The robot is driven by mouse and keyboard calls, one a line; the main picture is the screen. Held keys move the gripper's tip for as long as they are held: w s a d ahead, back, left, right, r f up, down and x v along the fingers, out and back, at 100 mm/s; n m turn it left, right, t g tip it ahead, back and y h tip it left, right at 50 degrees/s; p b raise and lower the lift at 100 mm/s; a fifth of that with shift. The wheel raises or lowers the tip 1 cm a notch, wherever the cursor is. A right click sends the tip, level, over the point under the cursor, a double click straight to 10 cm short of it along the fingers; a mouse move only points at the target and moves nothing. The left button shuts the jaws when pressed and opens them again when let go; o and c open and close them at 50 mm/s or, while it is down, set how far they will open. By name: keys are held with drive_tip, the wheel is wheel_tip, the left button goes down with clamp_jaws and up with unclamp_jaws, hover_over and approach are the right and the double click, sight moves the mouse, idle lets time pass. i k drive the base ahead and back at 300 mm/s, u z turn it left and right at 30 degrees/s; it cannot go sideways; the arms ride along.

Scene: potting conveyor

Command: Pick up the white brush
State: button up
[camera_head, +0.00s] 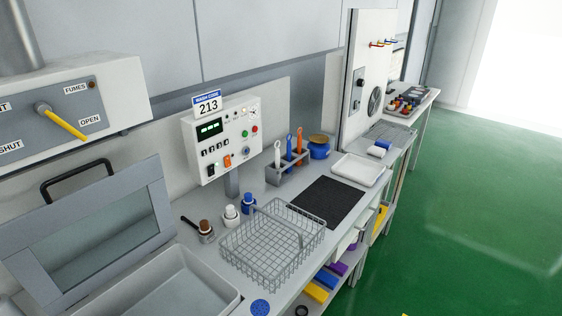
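A grey rack (287,176) stands on the bench behind the black mat and holds several upright brushes or similar handled tools. The leftmost one, with a whitish handle (277,154), looks like the white brush; its lower end is hidden in the rack. Beside it stand a blue-and-orange one (289,149) and an orange one (299,141). My gripper is not in view.
A wire basket (272,245) stands in front of the rack, left of a black mat (329,202). Small bottles (231,216) stand left of the basket. A blue jar (319,149) and a white tray (357,170) lie to the right. Green floor (470,200) is open at right.

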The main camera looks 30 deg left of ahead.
sight(276, 152)
drive_tip(key=z, duration=0.05)
drive_tip(key=i, duration=2.65)
drive_tip(key=u, duration=2.65)
